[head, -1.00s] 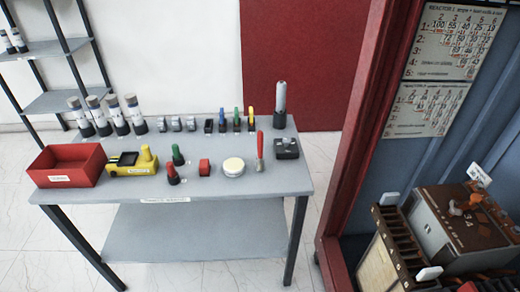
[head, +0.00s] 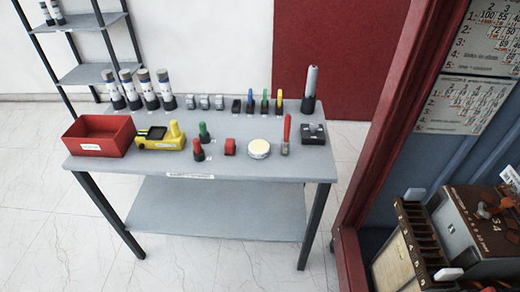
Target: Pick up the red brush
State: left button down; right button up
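A slim upright item with a red handle (head: 287,128), which looks like the red brush, stands near the right end of the grey table (head: 250,172). Its lower end looks pale and small, and I cannot make out bristles. It stands between a round cream-lidded tin (head: 259,149) and a dark block with grey knobs (head: 313,133). Neither of my grippers shows in the head view.
A red bin (head: 100,136), a yellow device (head: 161,137), and a red block (head: 230,147) share the tabletop. Grey-white cylinders (head: 149,90) stand behind. A red frame post (head: 390,130) and a brown-topped box (head: 480,225) are at right. Floor (head: 60,230) in front is clear.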

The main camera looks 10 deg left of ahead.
aim_at(288, 119)
jog(key=i+j, duration=0.2)
jog(key=j, duration=0.2)
jog(key=i+j, duration=0.2)
jog(key=j, duration=0.2)
jog(key=i+j+z, duration=0.15)
jog(key=j+z, duration=0.15)
jog(key=z, duration=0.15)
jog(key=j+z, duration=0.3)
jog(key=z, duration=0.15)
jog(key=i+j+z, duration=0.1)
jog(key=j+z, duration=0.4)
jog(key=l, duration=0.1)
